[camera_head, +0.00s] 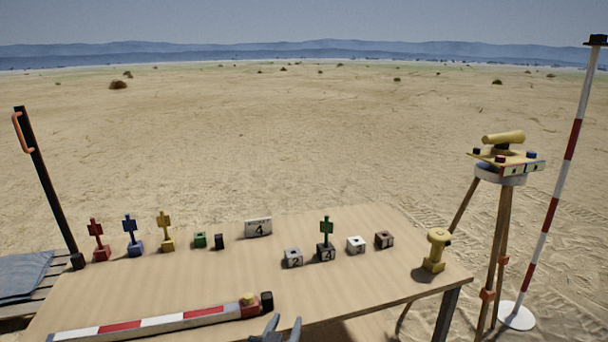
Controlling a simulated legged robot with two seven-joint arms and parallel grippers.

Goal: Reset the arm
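My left gripper (284,322) shows at the bottom edge of the head view, just in front of the wooden table's (160,290) near edge. Its two grey fingers point up and stand apart with nothing between them. The rest of the arm is out of the picture. My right gripper is not in view.
A red-and-white bar (150,323) lies along the near edge, left of the gripper. Red (97,240), blue (132,236) and yellow (165,232) pieces stand at the back left. Numbered blocks (293,258) and a yellow piece (436,250) stand right. The table's middle is clear.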

